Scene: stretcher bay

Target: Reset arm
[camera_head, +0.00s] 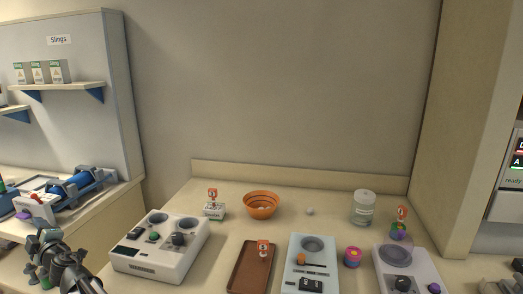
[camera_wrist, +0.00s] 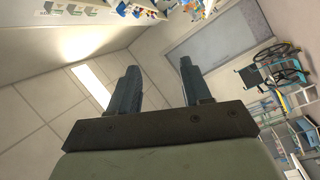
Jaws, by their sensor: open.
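My gripper shows in the wrist view (camera_wrist: 158,85) with its two dark fingers spread apart and nothing between them. It points toward the ceiling and a far door, away from the table. In the head view, part of my arm shows at the lower left (camera_head: 60,265), to the left of the white device and apart from it. The fingertips are hard to make out in that view.
On the table stand a white device (camera_head: 135,262), an orange bowl (camera_head: 261,206), a brown tray (camera_head: 243,275), a lidded jar (camera_head: 363,210), a pale panel (camera_head: 309,265) and a pink-purple container (camera_head: 352,257). A wheelchair (camera_wrist: 275,65) is far off.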

